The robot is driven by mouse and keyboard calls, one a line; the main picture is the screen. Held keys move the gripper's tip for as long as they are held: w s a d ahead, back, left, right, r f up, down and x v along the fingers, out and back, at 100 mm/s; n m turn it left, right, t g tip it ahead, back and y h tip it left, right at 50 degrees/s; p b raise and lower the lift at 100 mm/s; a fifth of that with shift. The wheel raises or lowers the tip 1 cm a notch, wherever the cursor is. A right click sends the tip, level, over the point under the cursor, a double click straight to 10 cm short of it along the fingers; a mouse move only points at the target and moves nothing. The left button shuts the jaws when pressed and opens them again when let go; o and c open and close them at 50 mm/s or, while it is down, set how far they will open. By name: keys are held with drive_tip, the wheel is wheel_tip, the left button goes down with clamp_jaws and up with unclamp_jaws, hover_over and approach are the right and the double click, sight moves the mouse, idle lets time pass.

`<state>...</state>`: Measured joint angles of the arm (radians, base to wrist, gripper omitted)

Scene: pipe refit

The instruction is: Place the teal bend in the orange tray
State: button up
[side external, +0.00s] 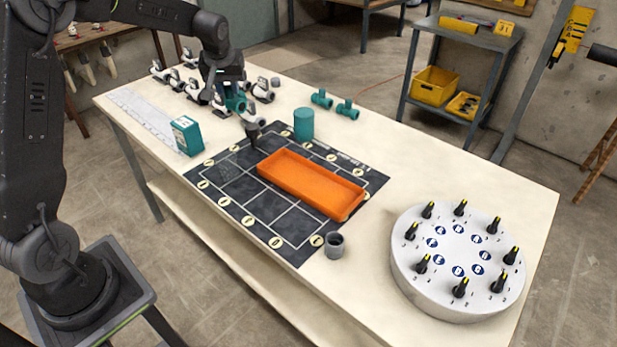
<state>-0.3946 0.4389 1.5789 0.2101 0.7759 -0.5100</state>
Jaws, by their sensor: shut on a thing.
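The orange tray (312,185) lies on the dark marked mat, right of its middle, and looks empty. My gripper (233,98) is at the back left of the table, beyond the mat's far left corner. It is shut on a teal piece that appears to be the teal bend (236,104), partly hidden by the jaws. The bend is left of and behind the tray, apart from it. Its exact height above the table is hard to tell.
White and dark fittings (195,90) crowd around my gripper. A teal cylinder (303,124) stands behind the tray. Teal tees (322,98), a teal box (187,135), a dark cylinder (252,130), a grey ring (334,245) and a round white dial stand (458,262) also occupy the table.

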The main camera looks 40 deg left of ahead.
drive_tip(key=s+d+m, duration=0.1)
drive_tip(key=s+d, duration=0.1)
drive_tip(key=d, duration=0.9)
hover_over(303, 186)
drive_tip(key=shift+f, duration=8.15)
drive_tip(key=shift+f, duration=0.1)
drive_tip(key=o, duration=0.9)
drive_tip(key=shift+o, duration=0.2)
